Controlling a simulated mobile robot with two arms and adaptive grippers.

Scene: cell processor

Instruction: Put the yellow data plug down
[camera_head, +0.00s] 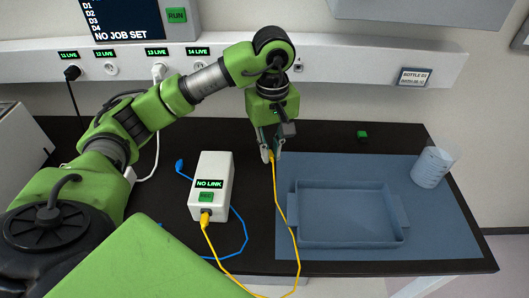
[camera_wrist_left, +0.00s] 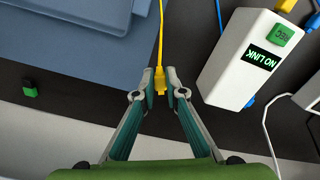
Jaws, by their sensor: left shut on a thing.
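My left gripper (camera_head: 270,154) is shut on the yellow data plug (camera_wrist_left: 160,82); the plug sits between its fingertips in the left wrist view. In the head view the fingers point down over the dark table, beside the left edge of the blue mat (camera_head: 440,236), and mostly hide the plug. Its yellow cable (camera_head: 291,215) hangs from the fingers and runs down toward the front of the table. My right gripper is in neither view.
A white NO LINK box (camera_head: 213,172) with another yellow plug (camera_head: 205,217) in its front stands left of the gripper. A loose blue plug (camera_head: 180,166) lies beside it. A blue tray (camera_head: 348,243) and a ribbed cup (camera_head: 432,167) stand on the mat. A small green block (camera_head: 362,135) lies behind.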

